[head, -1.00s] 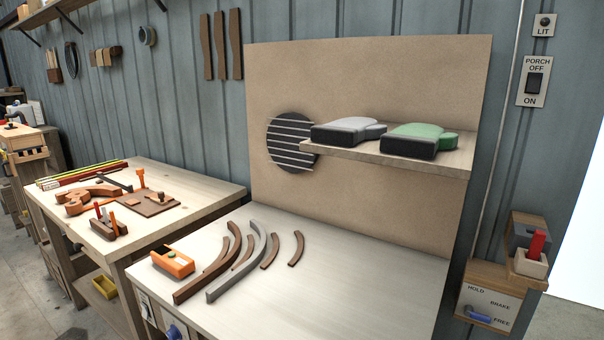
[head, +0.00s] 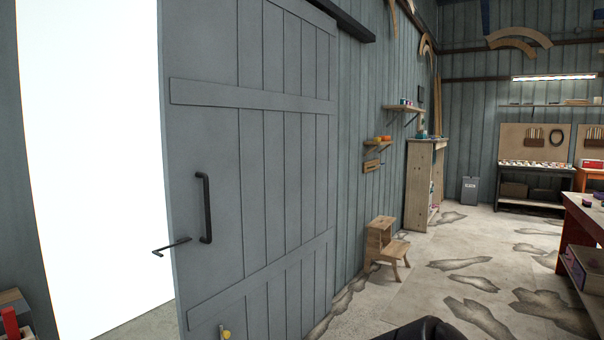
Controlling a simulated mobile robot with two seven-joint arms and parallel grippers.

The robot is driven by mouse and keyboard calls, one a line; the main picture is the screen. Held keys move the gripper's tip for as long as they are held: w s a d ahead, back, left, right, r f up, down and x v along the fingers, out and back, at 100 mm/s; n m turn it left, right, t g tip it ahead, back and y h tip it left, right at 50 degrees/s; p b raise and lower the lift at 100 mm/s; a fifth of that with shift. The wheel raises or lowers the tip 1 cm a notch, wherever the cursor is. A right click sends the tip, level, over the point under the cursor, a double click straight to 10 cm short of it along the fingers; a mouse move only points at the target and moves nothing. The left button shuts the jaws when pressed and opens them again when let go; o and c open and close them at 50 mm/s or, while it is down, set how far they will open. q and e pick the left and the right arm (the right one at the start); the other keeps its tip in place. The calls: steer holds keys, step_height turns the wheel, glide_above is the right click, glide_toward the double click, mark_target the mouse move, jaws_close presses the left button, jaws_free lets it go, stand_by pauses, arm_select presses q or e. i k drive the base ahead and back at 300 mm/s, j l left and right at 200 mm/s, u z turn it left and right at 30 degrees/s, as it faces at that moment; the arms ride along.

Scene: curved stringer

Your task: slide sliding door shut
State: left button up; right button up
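The sliding door (head: 240,150) is a grey plank door with two cross boards, on the left half of the head view. It hangs from a dark overhead rail (head: 350,22). A black vertical handle (head: 204,208) is near its left edge. A thin black bent bar (head: 172,247) sticks out at that edge below the handle. To the left of the door the doorway (head: 95,150) is open and bright white. The door's lower end is cut off by the picture edge. Neither of my grippers is in view.
A small wooden step stool (head: 385,245) stands by the wall right of the door, with a wooden shelf unit (head: 425,185) behind it. A red-topped bench (head: 590,220) is at the right edge. The stained floor (head: 450,270) between is mostly clear.

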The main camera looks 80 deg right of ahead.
mark_target(247, 88)
steer(key=z, duration=2.45)
steer(key=i+l+z, duration=0.6)
steer(key=i, duration=0.2)
steer(key=i+z, duration=0.5)
steer(key=i, duration=2.6)
steer(key=i+l+u, duration=0.1)
steer(key=i+u, duration=0.25)
steer(key=i, duration=0.2)
steer(key=i+l+u, duration=0.35)
steer(key=i, duration=0.15)
steer(key=i+l+u, duration=0.2)
steer(key=i+u, duration=0.2)
steer(key=i+l+u, duration=0.25)
steer(key=u, duration=0.15)
